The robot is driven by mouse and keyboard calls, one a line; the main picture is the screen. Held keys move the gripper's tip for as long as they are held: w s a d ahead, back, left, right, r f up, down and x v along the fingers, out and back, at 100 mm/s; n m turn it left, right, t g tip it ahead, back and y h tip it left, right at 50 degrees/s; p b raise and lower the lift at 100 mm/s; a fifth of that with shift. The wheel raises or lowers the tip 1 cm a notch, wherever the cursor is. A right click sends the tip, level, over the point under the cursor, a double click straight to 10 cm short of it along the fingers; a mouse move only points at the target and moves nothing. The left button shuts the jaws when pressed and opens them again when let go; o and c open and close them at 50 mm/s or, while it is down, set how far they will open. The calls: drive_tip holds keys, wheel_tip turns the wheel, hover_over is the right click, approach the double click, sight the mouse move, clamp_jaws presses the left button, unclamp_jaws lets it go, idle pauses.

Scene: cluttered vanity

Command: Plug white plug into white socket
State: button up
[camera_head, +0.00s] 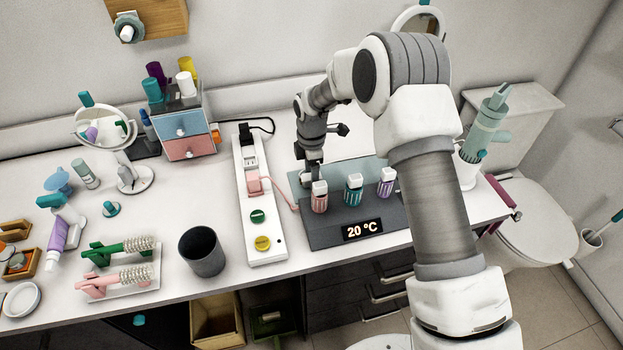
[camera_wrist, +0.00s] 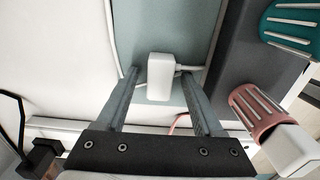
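The white plug (camera_wrist: 161,76) lies on a pale teal surface in the wrist view, with a white cord beside it. My gripper (camera_wrist: 159,84) is open, with one finger on each side of the plug and a visible gap on both sides. In the head view my gripper (camera_head: 310,170) is low over the back left of the curler station, and I cannot make out the plug there. The white socket (camera_head: 249,155) is on the white power strip (camera_head: 268,256), left of my gripper, and looks empty.
A pink plug (camera_head: 255,184) sits in the strip, in front of the white socket; green (camera_head: 257,216) and yellow (camera_head: 262,243) sockets lie nearer. Pink, teal and purple curlers stand on the dark station (camera_head: 323,237) close to my gripper. A drawer box (camera_head: 187,130) stands left of the strip.

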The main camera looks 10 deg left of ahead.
clamp_jaws()
drive_tip(key=shift+r, duration=0.1)
drive_tip(key=shift+r, duration=0.6)
wheel_tip(320, 180, up, 3)
drive_tip(key=shift+f, duration=0.1)
drive_tip(key=w+d+r, duration=0.6)
drive_tip(key=w+d, duration=0.2)
drive_tip(key=shift+d+r+b, duration=0.3)
drive_tip(key=shift+r+b, duration=0.1)
drive_tip(key=shift+b, duration=0.05)
drive_tip(key=c, duration=0.6)
unclamp_jaws()
clamp_jaws()
